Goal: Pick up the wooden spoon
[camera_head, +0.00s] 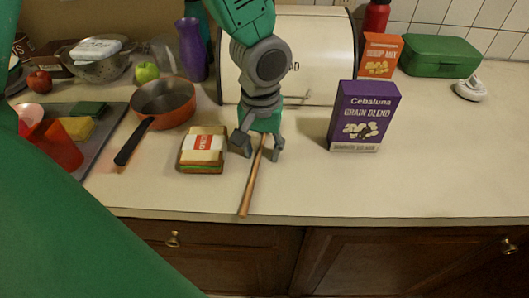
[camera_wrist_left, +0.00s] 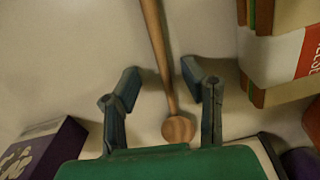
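The wooden spoon (camera_head: 251,186) lies on the counter, its handle pointing toward the front edge. Its round head shows in the left wrist view (camera_wrist_left: 179,129), with the handle running up and away. My left gripper (camera_head: 258,150) points down over the head end of the spoon. In the left wrist view my left gripper (camera_wrist_left: 160,85) is open, with one finger on each side of the spoon and visible gaps between. In the head view the gripper hides the spoon's head. My right gripper is not in view.
A sandwich (camera_head: 203,146) lies close to the left of the gripper; a purple grain box (camera_head: 362,115) stands to the right. A pan (camera_head: 164,101) is at left, a bread box (camera_head: 310,50) behind. The counter's front right is clear.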

